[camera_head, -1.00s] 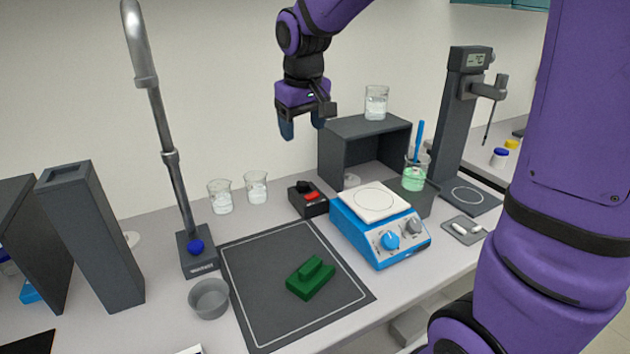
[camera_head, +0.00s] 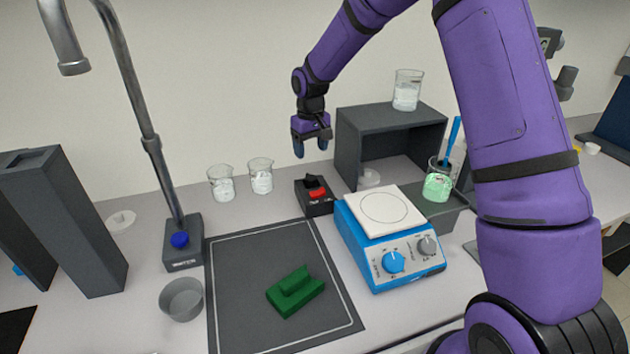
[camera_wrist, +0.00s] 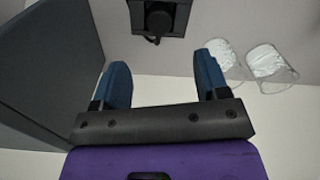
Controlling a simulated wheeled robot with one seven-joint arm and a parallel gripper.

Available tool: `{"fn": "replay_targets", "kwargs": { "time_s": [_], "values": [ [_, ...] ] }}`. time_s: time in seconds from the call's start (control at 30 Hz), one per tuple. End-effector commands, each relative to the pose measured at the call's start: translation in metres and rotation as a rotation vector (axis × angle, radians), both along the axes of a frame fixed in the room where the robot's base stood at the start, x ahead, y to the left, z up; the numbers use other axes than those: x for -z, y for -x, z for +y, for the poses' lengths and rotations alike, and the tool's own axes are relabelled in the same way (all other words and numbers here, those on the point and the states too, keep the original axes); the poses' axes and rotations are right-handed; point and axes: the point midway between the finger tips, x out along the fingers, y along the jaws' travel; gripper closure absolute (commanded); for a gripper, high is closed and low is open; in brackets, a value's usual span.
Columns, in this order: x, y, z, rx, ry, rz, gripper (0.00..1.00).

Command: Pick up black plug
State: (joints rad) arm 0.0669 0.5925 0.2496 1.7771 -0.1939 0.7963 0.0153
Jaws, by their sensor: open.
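The black plug (camera_head: 311,180) sits at the back of a small dark socket box (camera_head: 317,208) with a red switch, behind the dark mat. In the wrist view the round black plug (camera_wrist: 159,20) is at the top centre, on the dark box, with a short cord showing. My gripper (camera_head: 311,148) points down above and behind the box, with a gap between them. In the wrist view its two blue fingers (camera_wrist: 162,72) are spread apart with nothing between them. The plug appears beyond the fingertips, roughly centred between them.
Two beakers (camera_head: 261,180) stand left of the box. A dark shelf (camera_head: 405,120) with a beaker on top stands close on the right, and its side fills the left of the wrist view. A blue hotplate (camera_head: 390,240) is at front right. A green block (camera_head: 295,292) lies on the mat.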

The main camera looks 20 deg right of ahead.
Motion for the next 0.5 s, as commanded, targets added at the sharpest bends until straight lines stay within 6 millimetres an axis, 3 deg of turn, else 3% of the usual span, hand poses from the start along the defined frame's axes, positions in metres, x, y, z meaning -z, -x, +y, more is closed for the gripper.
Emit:
{"fn": "replay_targets", "kwargs": {
  "time_s": [0.23,0.5],
  "values": [
    [0.036,0.000,0.000,0.000,0.001,0.003,0.32],
    [0.055,0.000,0.000,0.001,0.000,0.001,0.32]
  ]
}}
